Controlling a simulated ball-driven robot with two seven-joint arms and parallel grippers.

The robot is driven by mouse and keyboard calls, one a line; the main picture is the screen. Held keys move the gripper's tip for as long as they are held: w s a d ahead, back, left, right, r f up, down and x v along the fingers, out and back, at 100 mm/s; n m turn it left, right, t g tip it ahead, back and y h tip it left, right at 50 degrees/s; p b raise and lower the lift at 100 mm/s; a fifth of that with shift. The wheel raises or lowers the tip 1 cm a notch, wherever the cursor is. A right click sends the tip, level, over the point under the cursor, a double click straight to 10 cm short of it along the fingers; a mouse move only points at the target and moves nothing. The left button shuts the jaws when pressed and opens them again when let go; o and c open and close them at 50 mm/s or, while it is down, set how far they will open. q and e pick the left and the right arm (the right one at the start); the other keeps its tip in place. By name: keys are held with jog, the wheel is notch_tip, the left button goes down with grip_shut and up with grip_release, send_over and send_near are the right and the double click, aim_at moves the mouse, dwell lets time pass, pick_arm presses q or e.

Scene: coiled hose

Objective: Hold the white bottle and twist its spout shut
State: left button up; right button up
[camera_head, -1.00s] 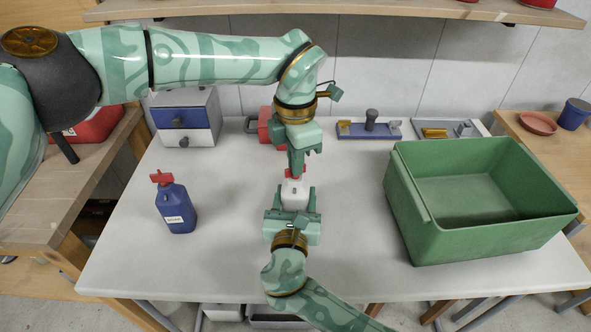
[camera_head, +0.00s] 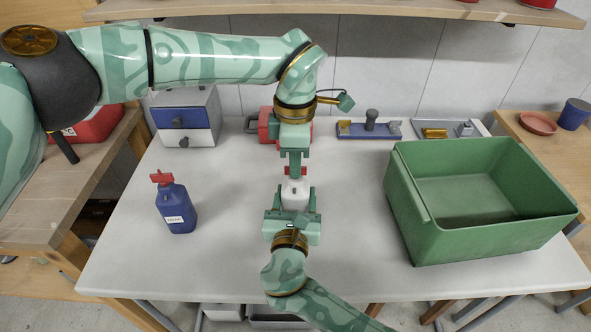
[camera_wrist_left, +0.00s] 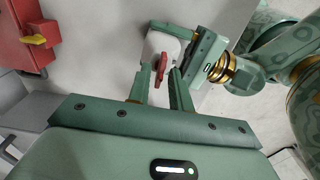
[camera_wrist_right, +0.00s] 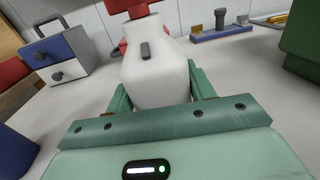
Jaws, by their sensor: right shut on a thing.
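The white bottle (camera_head: 294,197) stands upright near the middle of the table, with a red spout (camera_head: 303,171) on top. My right gripper (camera_head: 297,196) is shut on the bottle's body from the near side, one finger on each flank; the right wrist view also shows the bottle (camera_wrist_right: 155,68) between its fingers. My left gripper (camera_head: 295,172) points down from above at the spout. In the left wrist view its fingers stand apart, either side of the red spout (camera_wrist_left: 160,62), with a gap visible; contact is not clear.
A blue bottle (camera_head: 176,208) with a red top stands at the left. A green bin (camera_head: 408,222) fills the right. A drawer box (camera_head: 186,118), a red case (camera_head: 266,128) and two small trays stand along the back. The table between blue bottle and right gripper is clear.

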jog(key=shift+f, duration=0.1)
pick_arm(q)
jog(key=shift+r, duration=2.95)
pick_arm(e)
jog(key=o, duration=1.1)
jog(key=shift+o, duration=0.2)
jog(key=s, duration=0.2)
jog(key=s+p, duration=0.1)
jog(key=s, duration=0.2)
jog(key=s+p, duration=0.1)
jog(key=s, duration=0.1)
jog(key=shift+s+a, duration=0.3)
pick_arm(q)
jog(key=shift+s+r, duration=0.15)
jog(key=shift+r, duration=0.75)
jog(key=shift+s+r, duration=0.1)
jog(key=shift+r, duration=0.75)
pick_arm(e)
jog(key=shift+s+a, duration=0.1)
jog(key=shift+s, duration=0.55)
